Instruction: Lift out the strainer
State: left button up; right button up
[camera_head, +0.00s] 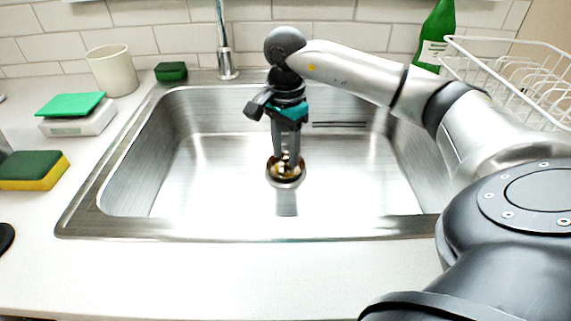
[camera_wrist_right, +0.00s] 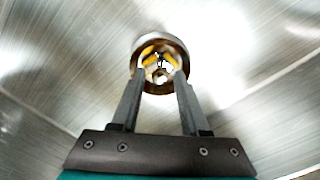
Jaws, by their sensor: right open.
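The strainer (camera_head: 286,180) is a small round metal piece with a yellowish inside, low in the middle of the steel sink (camera_head: 210,205). My right gripper (camera_head: 287,160) points straight down over it inside the basin. In the right wrist view the two fingers of the right gripper (camera_wrist_right: 160,80) are apart, with their tips over the near part of the strainer (camera_wrist_right: 160,45). I cannot tell whether the tips touch it. The strainer's centre shows between and beyond the fingertips. My left gripper is not in view.
A faucet (camera_head: 224,45) rises behind the sink. A white cup (camera_head: 112,70), a dark green sponge (camera_head: 171,71), a small white box with a green top (camera_head: 72,107) and a green-yellow sponge (camera_head: 35,170) stand left. A green bottle (camera_head: 436,35) and a white dish rack (camera_head: 515,70) are right.

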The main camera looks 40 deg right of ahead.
jog(key=shift+f, duration=0.7)
jog(key=shift+c, duration=0.2)
grip_shut()
